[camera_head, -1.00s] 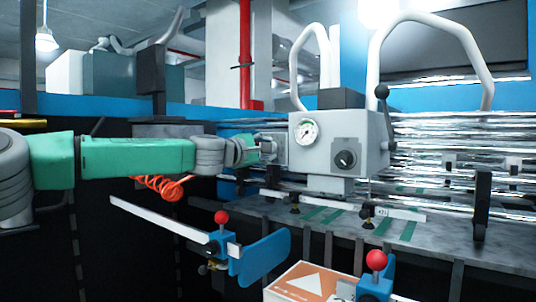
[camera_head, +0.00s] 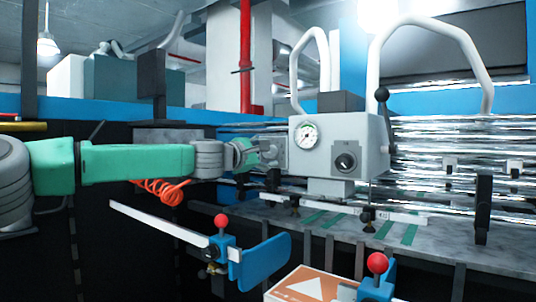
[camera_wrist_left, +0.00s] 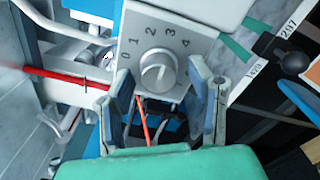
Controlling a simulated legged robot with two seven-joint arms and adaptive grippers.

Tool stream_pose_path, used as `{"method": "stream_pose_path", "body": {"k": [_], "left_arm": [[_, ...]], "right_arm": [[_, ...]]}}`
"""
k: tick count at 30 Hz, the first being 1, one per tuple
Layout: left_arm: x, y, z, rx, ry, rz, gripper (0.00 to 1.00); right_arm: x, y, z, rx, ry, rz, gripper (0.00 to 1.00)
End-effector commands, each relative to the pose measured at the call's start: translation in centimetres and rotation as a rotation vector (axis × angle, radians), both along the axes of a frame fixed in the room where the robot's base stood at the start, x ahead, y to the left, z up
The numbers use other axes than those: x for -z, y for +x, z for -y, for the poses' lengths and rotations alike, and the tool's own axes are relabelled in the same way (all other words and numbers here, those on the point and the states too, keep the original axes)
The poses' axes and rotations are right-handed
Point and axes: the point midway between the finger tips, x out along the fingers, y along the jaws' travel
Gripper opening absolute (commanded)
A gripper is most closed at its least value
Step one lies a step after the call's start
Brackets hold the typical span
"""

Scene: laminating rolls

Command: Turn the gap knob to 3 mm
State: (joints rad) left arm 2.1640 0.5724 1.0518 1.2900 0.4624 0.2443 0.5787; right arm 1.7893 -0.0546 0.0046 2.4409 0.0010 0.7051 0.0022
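The gap knob (camera_wrist_left: 157,70) is a round grey knob on a light grey panel marked 0 to 4, in the left wrist view. It has a pale line across its face; which end is the pointer I cannot tell. My left gripper (camera_wrist_left: 163,90) is open, with one finger on each side of the knob and the pads slightly below its centre. I cannot tell if they touch it. In the head view, my left gripper (camera_head: 262,152) is at the left side of the grey machine head (camera_head: 375,135), where the gap knob is hidden. My right gripper is out of view.
The machine head carries a round gauge (camera_head: 308,135) and a black front knob (camera_head: 346,161). A black ball lever (camera_head: 381,94) stands at its right. Blue clamps with red balls (camera_head: 221,220) and an orange-white box (camera_head: 305,284) are in front. Shiny rollers (camera_head: 460,150) run right.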

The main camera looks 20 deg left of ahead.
Motion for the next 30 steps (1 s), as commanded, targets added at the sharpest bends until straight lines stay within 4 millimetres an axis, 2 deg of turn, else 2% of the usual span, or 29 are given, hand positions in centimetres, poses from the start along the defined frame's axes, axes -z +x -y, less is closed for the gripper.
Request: {"method": "stream_pose_path", "body": {"k": [10,14,24,30], "left_arm": [[-0.3,-0.5,0.2,0.007,0.001,0.003,0.49],[-0.2,-1.6,-0.3,0.006,0.0,0.002,0.49],[-0.1,-7.7,-2.8,0.005,-0.002,0.002,0.49],[0.1,-10.2,-3.8,0.004,-0.001,0.0,0.49]], "right_arm": [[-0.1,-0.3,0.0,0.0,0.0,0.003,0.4],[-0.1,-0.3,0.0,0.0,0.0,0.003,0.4],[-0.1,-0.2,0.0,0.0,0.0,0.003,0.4],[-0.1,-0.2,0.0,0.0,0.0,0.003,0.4]]}}
